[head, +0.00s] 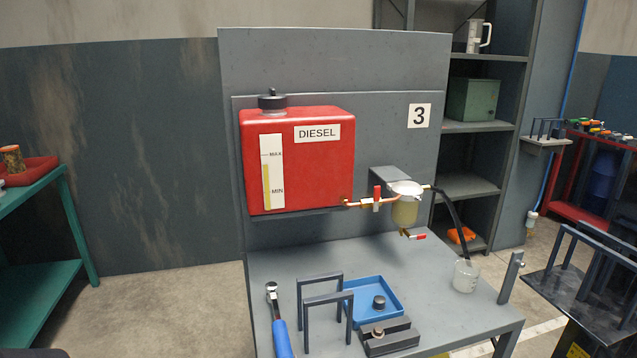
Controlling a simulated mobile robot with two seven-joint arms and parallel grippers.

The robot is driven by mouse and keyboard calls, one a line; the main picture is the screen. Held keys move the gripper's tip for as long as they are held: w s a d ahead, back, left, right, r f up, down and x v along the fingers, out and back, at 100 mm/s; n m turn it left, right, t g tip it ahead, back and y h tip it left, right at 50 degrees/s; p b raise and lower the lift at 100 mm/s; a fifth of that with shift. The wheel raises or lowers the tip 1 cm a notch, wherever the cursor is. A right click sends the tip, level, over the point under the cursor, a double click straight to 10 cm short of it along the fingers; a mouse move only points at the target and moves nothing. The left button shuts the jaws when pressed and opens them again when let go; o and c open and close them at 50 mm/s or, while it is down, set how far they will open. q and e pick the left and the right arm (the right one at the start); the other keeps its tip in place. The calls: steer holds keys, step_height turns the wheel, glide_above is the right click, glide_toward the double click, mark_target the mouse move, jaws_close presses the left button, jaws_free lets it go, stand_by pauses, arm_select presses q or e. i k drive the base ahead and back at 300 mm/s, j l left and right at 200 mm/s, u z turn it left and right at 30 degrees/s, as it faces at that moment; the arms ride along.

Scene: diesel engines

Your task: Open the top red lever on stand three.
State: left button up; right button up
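Stand three is a grey bench and back panel with a number 3 sign (419,116). A red tank labelled DIESEL (320,175) is on the panel, with a copper pipe leaving its lower right. The top red lever (377,194) stands upright on this pipe, across the pipe's run, between the tank and the filter (405,208). A lower red lever (419,237) lies roughly level under the filter bowl. Neither of my grippers is in the head view.
A black hose (452,220) runs from the filter to a clear beaker (466,276) on the bench. A blue tray (375,293), a blue-handled ratchet (279,325), grey upright frames (322,300) and a dark block (390,338) occupy the bench front. Shelves stand behind right.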

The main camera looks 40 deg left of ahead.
mark_target(376, 205)
steer(key=i+u, duration=0.1)
steer(key=u, duration=0.3)
steer(key=i+l+u, duration=0.1)
steer(key=u, duration=0.3)
steer(key=i+u, duration=0.15)
steer(key=u, duration=0.25)
steer(key=k+l, duration=0.05)
